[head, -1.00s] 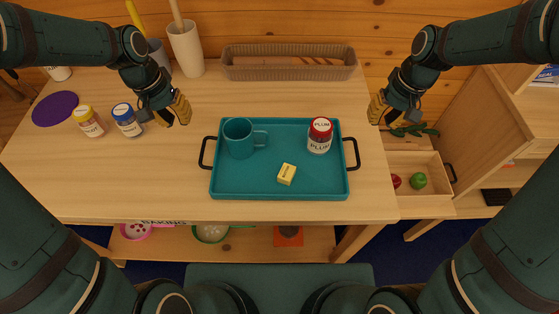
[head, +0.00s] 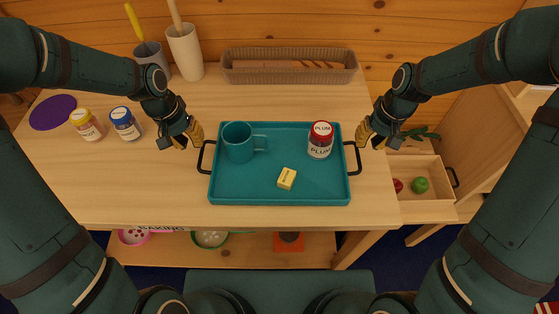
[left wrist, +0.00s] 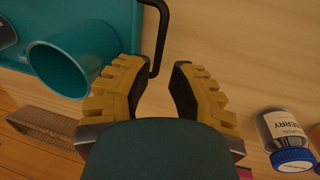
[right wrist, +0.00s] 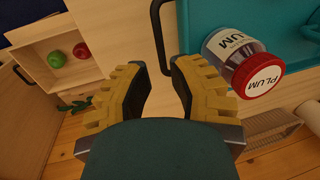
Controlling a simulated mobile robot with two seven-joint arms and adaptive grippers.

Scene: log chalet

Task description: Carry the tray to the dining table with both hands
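The teal tray (head: 230,194) lies on the wooden table, with a black handle at each short side. On it are a teal mug (head: 238,143), a yellow block (head: 287,178) and a red-lidded plum jar (head: 320,140). My left gripper (head: 196,135) is open just beyond the left handle (head: 206,157); in the left wrist view the handle (left wrist: 157,40) reaches toward the gap between its fingers (left wrist: 158,85). My right gripper (head: 364,134) is open by the right handle (head: 354,157); in the right wrist view that handle (right wrist: 158,35) is ahead of its fingers (right wrist: 160,80). Neither gripper visibly holds anything.
A long basket with bread (head: 289,76) stands at the back. Two jars (head: 126,124) and a purple disc (head: 53,112) are at the left. A drawer holding red and green fruit (head: 419,185) is open at the right. The table in front of the tray is narrow.

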